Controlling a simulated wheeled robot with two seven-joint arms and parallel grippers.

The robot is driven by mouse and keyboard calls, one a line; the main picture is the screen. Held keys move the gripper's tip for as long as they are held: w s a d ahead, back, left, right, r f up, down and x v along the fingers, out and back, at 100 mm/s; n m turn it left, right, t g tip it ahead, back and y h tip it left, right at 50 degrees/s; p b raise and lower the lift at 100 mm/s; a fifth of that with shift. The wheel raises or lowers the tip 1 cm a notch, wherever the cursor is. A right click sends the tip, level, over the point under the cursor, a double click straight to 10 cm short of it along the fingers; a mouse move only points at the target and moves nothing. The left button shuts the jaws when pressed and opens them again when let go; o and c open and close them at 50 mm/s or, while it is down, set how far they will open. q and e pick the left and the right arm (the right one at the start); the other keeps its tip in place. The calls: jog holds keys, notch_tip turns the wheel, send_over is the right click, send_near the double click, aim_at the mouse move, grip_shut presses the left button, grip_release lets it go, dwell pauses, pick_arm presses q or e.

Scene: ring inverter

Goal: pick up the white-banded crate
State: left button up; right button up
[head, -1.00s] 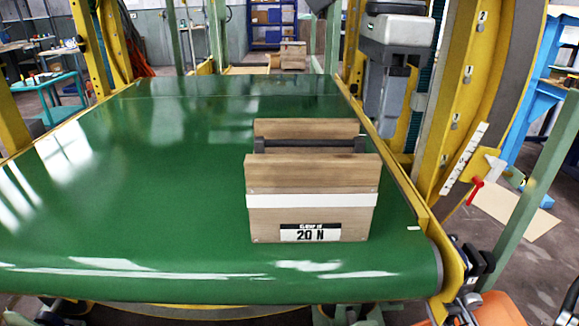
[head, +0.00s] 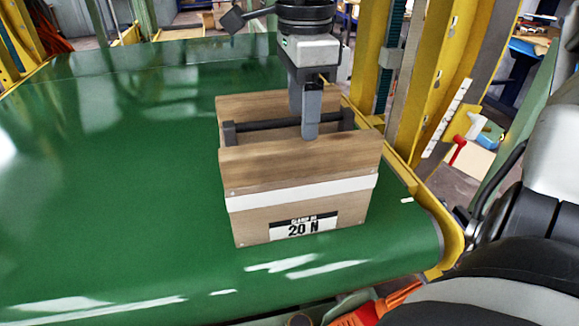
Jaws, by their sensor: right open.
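The white-banded crate (head: 300,170) is an open wooden box with a white stripe, a "20 N" label on its front and a dark handle bar (head: 263,125) across its top. It stands upright on the green conveyor belt (head: 110,190), near its right front end. My right gripper (head: 304,120) points down over the crate at the bar, right of its middle. It is open, one finger in front of the bar and the other farther back. Whether a finger touches the bar cannot be told. My left gripper is out of view.
A yellow rail (head: 450,245) edges the belt on the right, with yellow upright frames (head: 440,85) beyond it. The belt left of the crate is clear. A red-handled tool (head: 457,150) lies off the belt to the right.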

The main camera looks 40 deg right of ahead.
aim_at(303, 143)
jog(key=shift+d+f, duration=0.2)
jog(key=shift+f, duration=1.5)
jog(key=shift+d+f, duration=0.15)
jog(key=shift+f, duration=1.55)
grip_shut()
jog(key=shift+w+r, duration=0.15)
